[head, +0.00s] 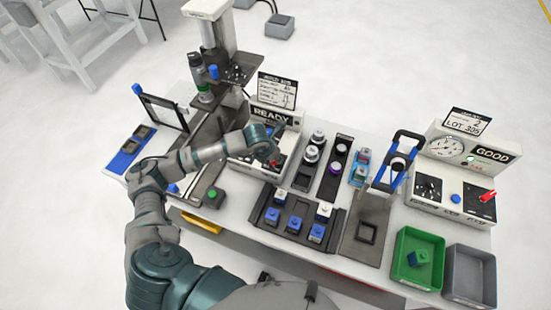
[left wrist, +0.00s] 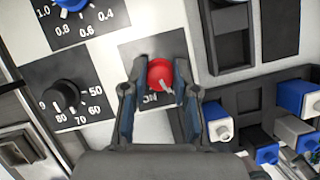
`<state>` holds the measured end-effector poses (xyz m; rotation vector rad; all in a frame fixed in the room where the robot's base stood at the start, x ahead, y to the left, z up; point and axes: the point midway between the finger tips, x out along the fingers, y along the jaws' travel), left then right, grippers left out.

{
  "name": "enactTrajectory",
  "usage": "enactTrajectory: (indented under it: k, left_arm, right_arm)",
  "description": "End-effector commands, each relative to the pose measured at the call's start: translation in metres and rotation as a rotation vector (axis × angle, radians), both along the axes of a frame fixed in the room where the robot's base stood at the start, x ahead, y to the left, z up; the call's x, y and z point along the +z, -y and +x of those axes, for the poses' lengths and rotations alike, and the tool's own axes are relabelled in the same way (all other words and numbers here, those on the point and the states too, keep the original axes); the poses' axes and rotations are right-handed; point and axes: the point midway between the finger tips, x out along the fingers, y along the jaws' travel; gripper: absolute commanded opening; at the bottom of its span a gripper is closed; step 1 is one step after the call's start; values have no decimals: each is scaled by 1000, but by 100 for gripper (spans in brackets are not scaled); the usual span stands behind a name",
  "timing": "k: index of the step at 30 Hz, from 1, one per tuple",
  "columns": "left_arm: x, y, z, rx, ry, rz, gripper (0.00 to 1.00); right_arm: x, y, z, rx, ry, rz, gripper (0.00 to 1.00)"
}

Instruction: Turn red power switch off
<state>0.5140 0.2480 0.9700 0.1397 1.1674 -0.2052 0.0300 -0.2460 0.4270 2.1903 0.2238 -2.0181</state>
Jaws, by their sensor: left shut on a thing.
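The red power switch (left wrist: 160,72) is a round red knob on a grey plate, in the middle of the left wrist view. A white mark on it points down, slightly right, close to the printed word ON. My left gripper (left wrist: 159,84) has one finger on each side of the knob and is shut on it. In the head view my left gripper (head: 270,148) is at the front panel of the READY machine (head: 244,142). The gripper and arm cover much of that panel there. My right gripper is not in view.
Black dial (left wrist: 64,95) and blue dial (left wrist: 72,4) sit left of the switch. A rack (head: 296,228) with blue and white blocks stands in front of the machine. A GOOD machine (head: 455,168), green bin (head: 418,258) and grey bin (head: 470,274) are at right.

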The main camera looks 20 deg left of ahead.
Motion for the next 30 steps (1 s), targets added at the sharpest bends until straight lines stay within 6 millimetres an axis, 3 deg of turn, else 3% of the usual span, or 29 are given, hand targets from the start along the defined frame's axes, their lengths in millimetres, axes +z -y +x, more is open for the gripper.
enactTrajectory:
  k: [1, 15, 30]
  left_arm:
    - [-8, -1, -4, 42, -16, 7, 0]
    - [-7, 4, -4, 404, -17, 6, 0]
    - [-6, 5, -5, 529, -21, 8, 0]
  right_arm:
    - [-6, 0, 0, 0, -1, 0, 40]
    - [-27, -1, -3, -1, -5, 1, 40]
    - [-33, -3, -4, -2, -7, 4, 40]
